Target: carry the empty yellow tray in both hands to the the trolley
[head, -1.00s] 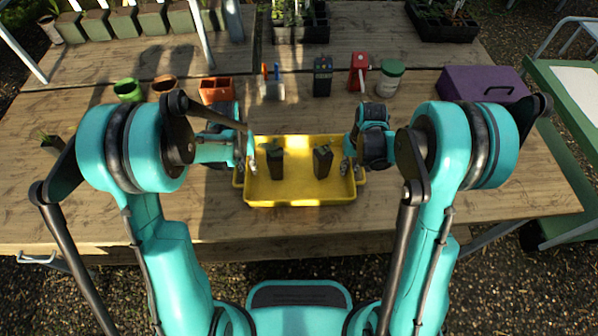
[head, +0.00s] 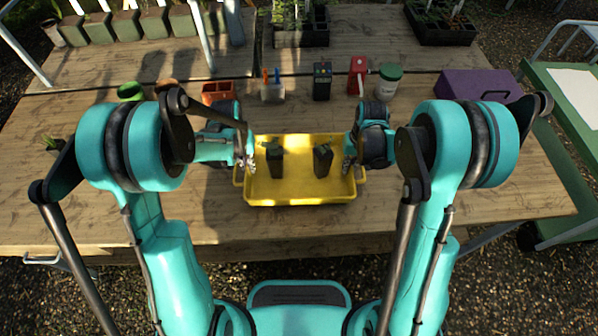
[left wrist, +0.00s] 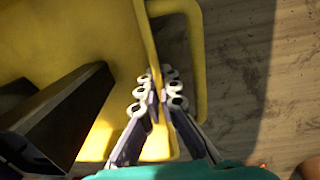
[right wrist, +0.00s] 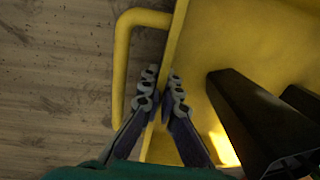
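The yellow tray (head: 299,195) is level in front of me, in the head view over the near part of the table. It is not empty: two dark pots (head: 275,162) (head: 322,161) stand in it. My left gripper (head: 247,163) has its fingers on both sides of the tray's left wall, beside the loop handle; the left wrist view shows them closed on it (left wrist: 156,95). My right gripper (head: 349,166) pinches the right wall the same way (right wrist: 162,92). The green trolley (head: 556,100) with a white sheet on top stands right of the table.
Behind the tray on the wooden table (head: 130,215) are an orange holder (head: 218,94), a dark box (head: 322,82), a red dispenser (head: 357,76), a green-lidded jar (head: 387,83) and a purple case (head: 477,86). Gravel floor shows in front of the table.

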